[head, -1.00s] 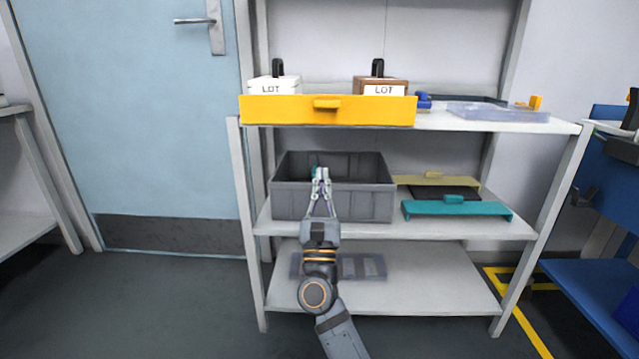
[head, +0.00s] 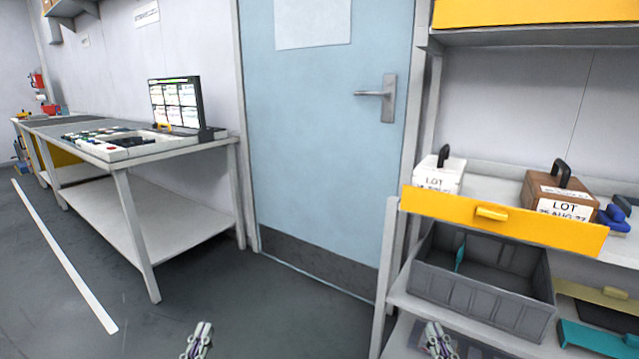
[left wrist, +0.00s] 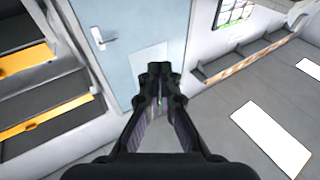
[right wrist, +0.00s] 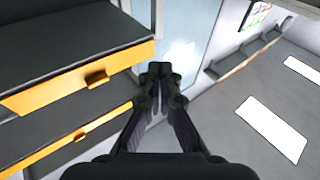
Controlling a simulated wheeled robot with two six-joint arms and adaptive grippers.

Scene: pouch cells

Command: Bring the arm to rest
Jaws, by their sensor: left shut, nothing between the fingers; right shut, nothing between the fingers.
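My left gripper (head: 198,342) shows at the bottom edge of the head view, in front of the floor. It is shut and empty; its closed fingers also show in the left wrist view (left wrist: 160,80). My right gripper (head: 437,342) is at the bottom edge of the head view, in front of the lower part of the shelf rack. It is shut and empty, and its fingers meet in the right wrist view (right wrist: 160,78). Neither gripper is seen touching anything. Most of both arms is outside the head view.
The shelf rack (head: 391,230) at right holds a grey divided bin (head: 470,297), a yellow-fronted tray (head: 540,227) and two LOT-labelled blocks. A blue door (head: 320,150) stands behind. A bench (head: 170,150) with a monitor (head: 176,104) is at left. The floor between is clear.

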